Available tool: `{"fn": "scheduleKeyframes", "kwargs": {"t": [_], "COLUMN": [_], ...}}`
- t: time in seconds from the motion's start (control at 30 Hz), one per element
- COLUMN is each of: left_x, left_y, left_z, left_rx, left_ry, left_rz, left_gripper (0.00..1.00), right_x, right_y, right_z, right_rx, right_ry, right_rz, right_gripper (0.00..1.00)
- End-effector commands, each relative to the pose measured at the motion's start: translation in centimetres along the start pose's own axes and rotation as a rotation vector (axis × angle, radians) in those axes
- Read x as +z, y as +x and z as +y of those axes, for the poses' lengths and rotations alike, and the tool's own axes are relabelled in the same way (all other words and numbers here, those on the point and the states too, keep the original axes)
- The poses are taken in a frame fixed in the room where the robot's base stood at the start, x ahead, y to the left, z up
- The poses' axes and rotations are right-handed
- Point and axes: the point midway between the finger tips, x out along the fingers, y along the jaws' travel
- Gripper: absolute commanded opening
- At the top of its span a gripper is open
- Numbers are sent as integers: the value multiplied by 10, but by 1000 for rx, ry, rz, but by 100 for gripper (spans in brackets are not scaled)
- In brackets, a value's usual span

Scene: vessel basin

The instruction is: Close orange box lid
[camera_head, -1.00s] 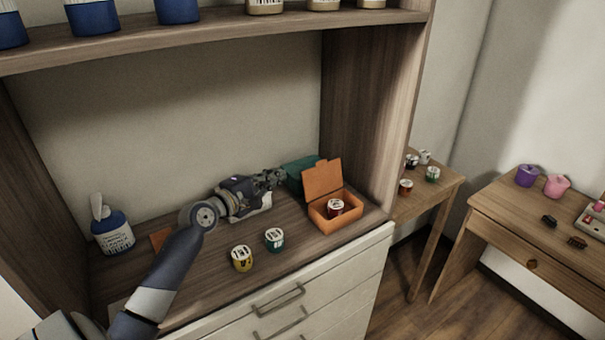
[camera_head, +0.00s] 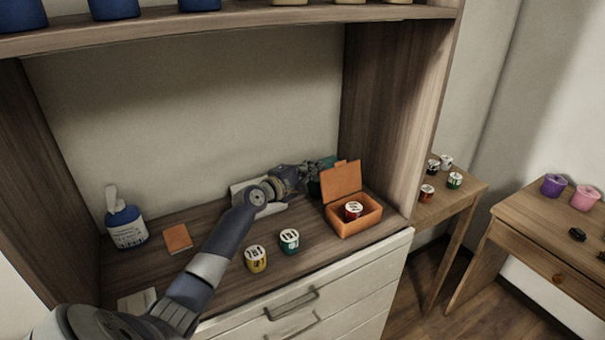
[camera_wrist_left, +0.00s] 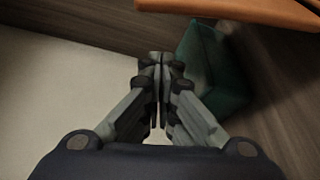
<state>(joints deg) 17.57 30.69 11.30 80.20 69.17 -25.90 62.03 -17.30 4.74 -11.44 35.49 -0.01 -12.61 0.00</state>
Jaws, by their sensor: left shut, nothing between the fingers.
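The orange box (camera_head: 360,229) stands on the cabinet's counter, near its right wall, with its lid (camera_head: 342,181) raised upright at the back. A small tin with a white top and red side (camera_head: 353,211) sits inside the box. My left gripper (camera_head: 318,176) is behind and to the left of the lid, fingers shut and empty. In the left wrist view the shut fingers (camera_wrist_left: 165,65) point toward a teal box (camera_wrist_left: 212,70), and an orange edge, apparently the lid (camera_wrist_left: 250,10), crosses the top. I cannot tell whether the gripper touches the lid. My right gripper is not in view.
A yellow tin (camera_head: 256,259) and a green tin (camera_head: 289,241) stand left of the box. A blue-and-white bottle (camera_head: 126,226) and a flat orange item (camera_head: 177,239) are farther left. The shelf (camera_head: 240,22) is above, and the wooden wall (camera_head: 390,110) closes the right side.

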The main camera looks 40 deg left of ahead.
Motion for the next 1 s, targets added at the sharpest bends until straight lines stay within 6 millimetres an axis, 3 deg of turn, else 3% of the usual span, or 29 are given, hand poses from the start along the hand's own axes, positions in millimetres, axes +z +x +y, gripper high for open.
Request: {"fn": "scheduleKeyframes", "kwargs": {"t": [0.03,0.1,0.33,1.0], "left_x": [1,15,34,39], "left_y": [8,1,-7,-4], "left_z": [2,4,2,0], "left_rx": [1,-3,-1,8], "left_ry": [-3,-2,-1,20], "left_rz": [-1,-3,-1,-1], "left_gripper": [0,0,0,0], "right_x": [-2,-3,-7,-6], "right_y": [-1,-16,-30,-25], "right_z": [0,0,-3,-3], "right_rx": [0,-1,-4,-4], "right_ry": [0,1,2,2], "right_rz": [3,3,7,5], "right_gripper": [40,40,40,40]}}
